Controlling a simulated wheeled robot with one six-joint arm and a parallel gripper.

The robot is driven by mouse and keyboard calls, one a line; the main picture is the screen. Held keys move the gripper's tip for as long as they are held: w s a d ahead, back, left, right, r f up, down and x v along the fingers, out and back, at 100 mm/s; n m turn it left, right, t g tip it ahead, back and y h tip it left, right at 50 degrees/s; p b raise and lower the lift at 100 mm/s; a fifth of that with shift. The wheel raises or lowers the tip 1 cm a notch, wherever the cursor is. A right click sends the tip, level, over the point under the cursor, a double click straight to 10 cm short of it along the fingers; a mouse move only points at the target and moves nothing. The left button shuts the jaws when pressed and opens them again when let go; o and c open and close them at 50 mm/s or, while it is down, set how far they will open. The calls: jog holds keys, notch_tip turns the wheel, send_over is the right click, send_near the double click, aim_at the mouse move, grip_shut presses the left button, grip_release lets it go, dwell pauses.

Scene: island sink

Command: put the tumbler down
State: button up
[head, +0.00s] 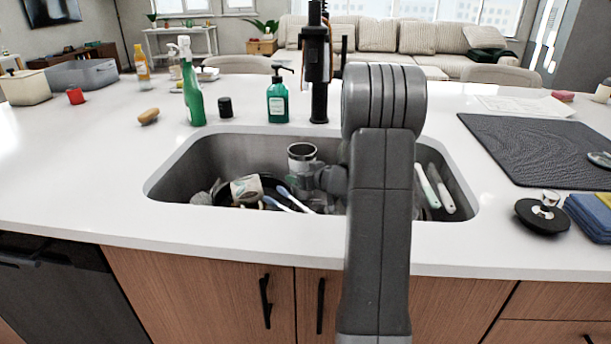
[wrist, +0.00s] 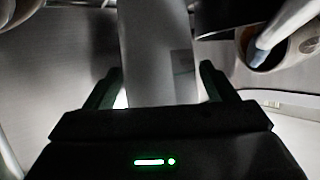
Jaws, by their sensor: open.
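The tumbler (head: 301,153) is a steel cup with a dark open mouth, standing about upright in the sink. Its lower part is hidden by other things and by my gripper. My gripper (head: 326,179) reaches into the sink at the tumbler's right side, partly covered by my arm. In the wrist view, a smooth grey metal body, seemingly the tumbler (wrist: 155,40), lies between the two fingers of my gripper (wrist: 158,72). The fingers stand apart on either side of it, open. Whether its base rests on the sink floor is hidden.
The sink (head: 185,172) holds a patterned mug (head: 246,189), utensils (head: 290,199) and white-handled tools (head: 436,186). A soap bottle (head: 278,98), green spray bottle (head: 192,90) and black faucet (head: 319,90) stand behind it. A dark drying mat (head: 540,146) lies right; the left counter has free room.

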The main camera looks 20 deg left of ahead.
jog(key=b+v, duration=0.1)
jog(key=v, duration=1.1)
jog(key=x, duration=1.2)
jog(key=shift+w+a+f, duration=0.1)
jog(key=shift+f, duration=0.2)
jog(key=shift+r, duration=0.35)
jog(key=shift+p, duration=0.3)
jog(key=shift+f, duration=0.15)
